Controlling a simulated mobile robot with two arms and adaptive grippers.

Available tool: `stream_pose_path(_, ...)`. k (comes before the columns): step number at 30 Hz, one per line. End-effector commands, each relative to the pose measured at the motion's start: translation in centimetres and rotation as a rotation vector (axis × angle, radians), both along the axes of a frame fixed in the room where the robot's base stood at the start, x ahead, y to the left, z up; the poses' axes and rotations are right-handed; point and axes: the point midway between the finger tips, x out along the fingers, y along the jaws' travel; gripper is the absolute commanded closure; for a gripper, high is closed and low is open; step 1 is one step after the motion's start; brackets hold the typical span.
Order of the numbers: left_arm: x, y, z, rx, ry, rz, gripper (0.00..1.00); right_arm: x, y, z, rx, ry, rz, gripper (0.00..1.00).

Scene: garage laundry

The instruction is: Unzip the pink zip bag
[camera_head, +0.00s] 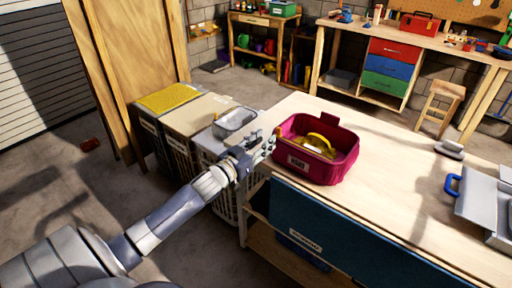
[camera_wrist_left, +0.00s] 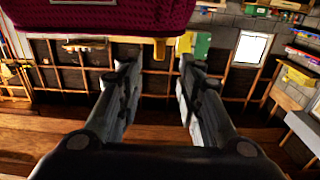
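The pink bag (camera_head: 318,166) stands on the wooden worktop near its left end. Its top is open, and a yellow curved thing (camera_head: 321,142) shows inside. A pale label is on its front. My left gripper (camera_head: 268,146) is at the bag's left side. In the left wrist view the two fingers (camera_wrist_left: 157,83) are apart with nothing between them. I cannot tell whether the gripper touches the bag. My right gripper is not in view.
A grey case with a blue handle (camera_head: 478,196) lies at the right edge. Hampers (camera_head: 185,125) and a grey basket (camera_head: 236,122) stand left of the worktop. A stool (camera_head: 441,103) stands behind.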

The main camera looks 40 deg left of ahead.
Motion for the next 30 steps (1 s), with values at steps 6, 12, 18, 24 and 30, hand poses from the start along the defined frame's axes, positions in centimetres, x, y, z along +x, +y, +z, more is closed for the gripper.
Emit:
stream_pose_path(6, -2.5, 0.1, -0.1, 0.0, 0.001, 0.0, 0.67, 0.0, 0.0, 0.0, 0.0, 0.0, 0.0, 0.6)
stream_pose_path(12, -3.1, 0.1, 0.0, 0.0, -0.001, 0.0, 0.67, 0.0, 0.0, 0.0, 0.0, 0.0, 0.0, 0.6)
stream_pose_path(18, -3.1, 0.1, 0.0, 0.0, -0.001, 0.0, 0.67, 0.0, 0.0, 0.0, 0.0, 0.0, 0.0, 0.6)
stream_pose_path(24, -3.1, 0.1, 0.0, 0.0, -0.001, 0.0, 0.67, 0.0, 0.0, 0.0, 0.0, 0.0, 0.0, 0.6)
stream_pose_path(30, -3.2, 0.3, -1.0, 0.0, 0.017, 0.009, 0.67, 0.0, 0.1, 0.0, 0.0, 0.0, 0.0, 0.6)
